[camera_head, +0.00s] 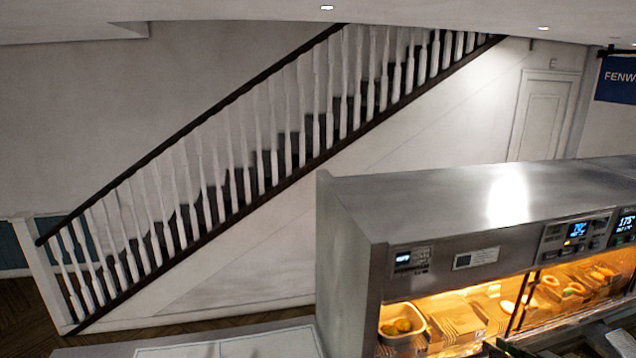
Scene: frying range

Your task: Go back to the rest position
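Part of my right gripper (502,348) shows at the bottom right edge, in front of the heated cabinet. It is dark and cut off by the frame, so I cannot tell whether it is open or shut, or whether it holds anything. My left gripper is not in view.
A steel heated cabinet (350,262) fills the right side. Inside, a pale tub (403,339) holds yellow-green food, beside stacked cartons (455,318) and round food pieces (573,289). A pale counter (110,351) lies at the bottom left. A staircase (215,200) stands behind.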

